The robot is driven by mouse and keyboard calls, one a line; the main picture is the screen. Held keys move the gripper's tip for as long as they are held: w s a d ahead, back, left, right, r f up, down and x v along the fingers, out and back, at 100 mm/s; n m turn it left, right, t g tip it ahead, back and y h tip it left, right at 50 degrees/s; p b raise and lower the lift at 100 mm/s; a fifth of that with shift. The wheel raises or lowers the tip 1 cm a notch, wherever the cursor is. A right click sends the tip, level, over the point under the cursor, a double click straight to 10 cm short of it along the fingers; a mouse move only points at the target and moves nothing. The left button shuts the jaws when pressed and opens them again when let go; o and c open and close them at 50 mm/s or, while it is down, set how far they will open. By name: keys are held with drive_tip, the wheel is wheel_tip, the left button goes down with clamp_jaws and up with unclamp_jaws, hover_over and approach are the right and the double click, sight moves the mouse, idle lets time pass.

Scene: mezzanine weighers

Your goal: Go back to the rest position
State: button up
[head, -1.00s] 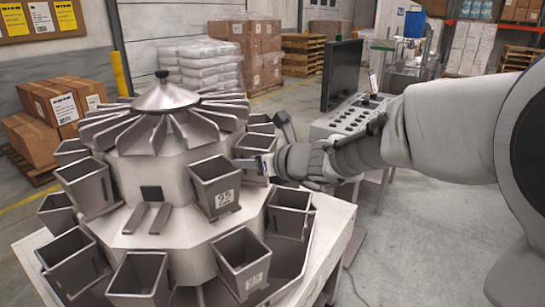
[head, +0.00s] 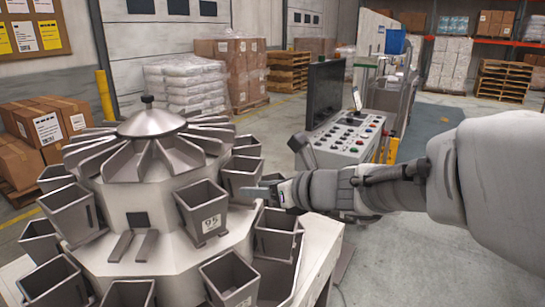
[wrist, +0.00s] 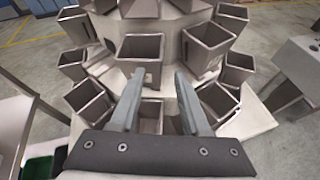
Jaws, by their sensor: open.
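My gripper (head: 258,190) reaches in from the right in the head view, to the right of the multihead weigher (head: 160,190). In the wrist view my gripper (wrist: 155,85) shows two grey fingers spread apart with nothing between them. Several steel buckets ring the weigher; one bucket marked 95 (head: 203,215) is just left of the fingertips in the head view. In the wrist view, a bucket (wrist: 142,52) appears beyond the fingertips and another is partly hidden behind the fingers. I cannot tell how close the fingertips are to the nearest bucket.
A control console (head: 345,135) with buttons and a dark screen (head: 325,95) stands beyond my arm. Stacked boxes (head: 232,70), wrapped sacks (head: 187,88) and pallets (head: 288,70) stand at the back. Open floor (head: 400,265) lies at the lower right.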

drive_tip(key=s+d+n+g+h+p, duration=0.2)
drive_tip(key=s+d+n+g+h, duration=0.15)
drive_tip(key=s+n, duration=1.1)
drive_tip(key=s+d+n+h+p, duration=0.2)
drive_tip(key=s+d+n+h, duration=0.4)
drive_tip(key=d+n, duration=0.7)
drive_tip(key=shift+s+d+f+n, duration=0.35)
drive_tip(key=shift+s+f, duration=0.1)
drive_tip(key=shift+s, duration=0.35)
drive_tip(key=shift+a, duration=0.25)
